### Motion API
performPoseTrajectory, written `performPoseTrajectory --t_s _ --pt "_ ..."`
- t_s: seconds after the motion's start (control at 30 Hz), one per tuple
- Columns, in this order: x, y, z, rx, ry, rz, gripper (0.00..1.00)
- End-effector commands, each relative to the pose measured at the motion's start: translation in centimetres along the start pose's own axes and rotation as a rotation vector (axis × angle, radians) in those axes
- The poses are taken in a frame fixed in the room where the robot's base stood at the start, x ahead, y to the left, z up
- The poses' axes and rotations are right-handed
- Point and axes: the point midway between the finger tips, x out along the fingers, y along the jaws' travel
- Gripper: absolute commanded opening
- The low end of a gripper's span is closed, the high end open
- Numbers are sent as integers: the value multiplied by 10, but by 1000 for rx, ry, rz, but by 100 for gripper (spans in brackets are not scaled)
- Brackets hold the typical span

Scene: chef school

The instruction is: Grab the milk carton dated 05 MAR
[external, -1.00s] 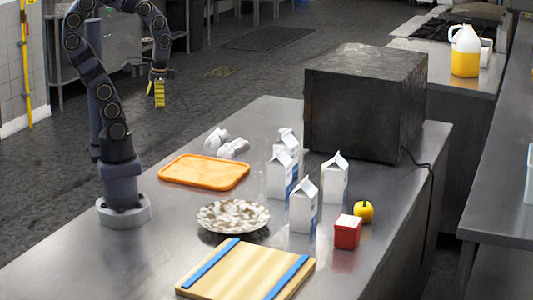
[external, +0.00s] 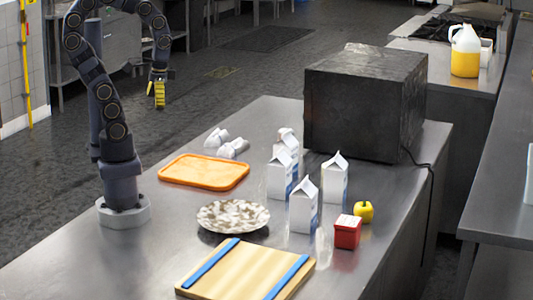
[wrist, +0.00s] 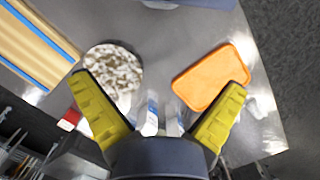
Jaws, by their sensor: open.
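Several white milk cartons with blue marks stand upright in a cluster on the steel counter. In the external view there is a front carton (external: 303,206), a right carton (external: 335,179), a left carton (external: 281,176) and one behind it (external: 288,141). No date on them is legible. In the wrist view, parts of cartons (wrist: 150,122) show between my fingers, partly hidden by the gripper body. My gripper (external: 158,95) has yellow fingers, spread open and empty in the wrist view (wrist: 160,95). It is high up, to the left of the cartons and well apart from them.
An orange tray (external: 204,172), a speckled plate (external: 233,216) and a cutting board (external: 246,270) with blue strips lie left of the cartons. A red box (external: 347,232) and yellow apple (external: 363,212) stand right. A large dark box (external: 365,103) stands behind. Crumpled white items (external: 226,143) lie near the tray.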

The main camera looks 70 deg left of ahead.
Motion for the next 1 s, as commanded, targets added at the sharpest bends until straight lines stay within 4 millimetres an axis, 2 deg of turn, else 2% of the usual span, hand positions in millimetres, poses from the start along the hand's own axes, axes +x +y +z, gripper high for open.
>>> performPoseTrajectory --t_s 0.4,0.53,0.67,0.83,1.0 --pt "0 0 -1 -2 0 -1 100" --pt "-7 -2 -17 -32 5 -16 100" --pt "-22 -6 -59 -113 30 -51 100" --pt "-39 -8 -135 -251 81 -112 100" --pt "-45 -2 -212 -381 149 -159 100"
